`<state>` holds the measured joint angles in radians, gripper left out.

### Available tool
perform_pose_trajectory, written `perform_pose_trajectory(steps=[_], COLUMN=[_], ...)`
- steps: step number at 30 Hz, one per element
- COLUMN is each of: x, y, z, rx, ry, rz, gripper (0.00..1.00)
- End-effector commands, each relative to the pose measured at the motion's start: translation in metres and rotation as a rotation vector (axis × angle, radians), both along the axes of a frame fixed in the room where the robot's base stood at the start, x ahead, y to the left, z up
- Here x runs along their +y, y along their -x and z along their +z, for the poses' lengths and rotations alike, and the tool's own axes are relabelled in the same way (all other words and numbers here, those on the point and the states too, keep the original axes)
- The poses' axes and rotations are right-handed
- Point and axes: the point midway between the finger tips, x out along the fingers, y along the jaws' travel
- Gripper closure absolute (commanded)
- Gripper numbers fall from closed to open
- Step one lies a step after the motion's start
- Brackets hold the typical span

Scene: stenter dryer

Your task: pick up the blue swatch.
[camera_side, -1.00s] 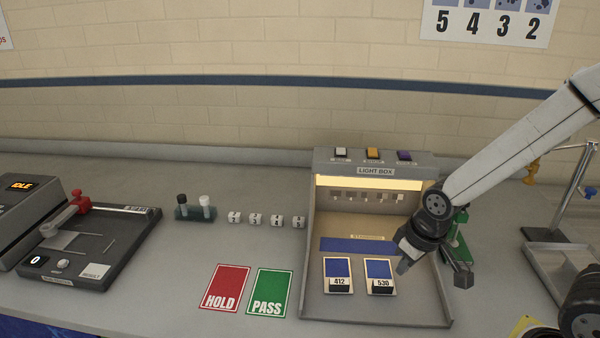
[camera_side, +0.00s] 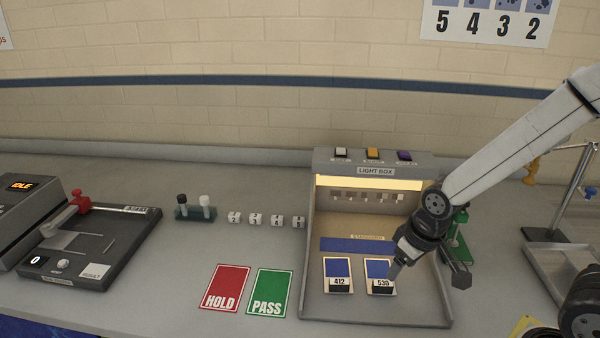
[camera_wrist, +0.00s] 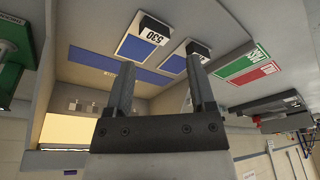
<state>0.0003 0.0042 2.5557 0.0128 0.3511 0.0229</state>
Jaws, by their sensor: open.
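Two cards with blue swatches lie on the light box floor, each with a dark block at its front edge. The left blue swatch (camera_side: 337,268) is labelled 412 and the right blue swatch (camera_side: 377,268) is labelled 530. My gripper (camera_side: 428,275) is open and empty, with its left finger by the right edge of the 530 card and its right finger near the box's right wall.
The light box (camera_side: 312,240) has side walls and a blue standard strip (camera_side: 350,244) behind the cards. Red HOLD (camera_side: 225,285) and green PASS (camera_side: 270,290) cards lie to its left. Small numbered cubes (camera_side: 255,219) stand farther back.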

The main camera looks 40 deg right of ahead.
Motion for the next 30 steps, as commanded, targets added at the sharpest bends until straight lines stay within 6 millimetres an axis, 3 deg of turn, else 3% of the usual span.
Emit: perform_pose_trajectory(steps=[8, 30], x=[0.005, 0.032], y=[-0.012, -0.074], z=[-0.003, -0.015], rx=[0.020, 0.234], ry=[-0.111, -0.598], rz=[-0.312, -1.799], gripper=[0.29, 0.29])
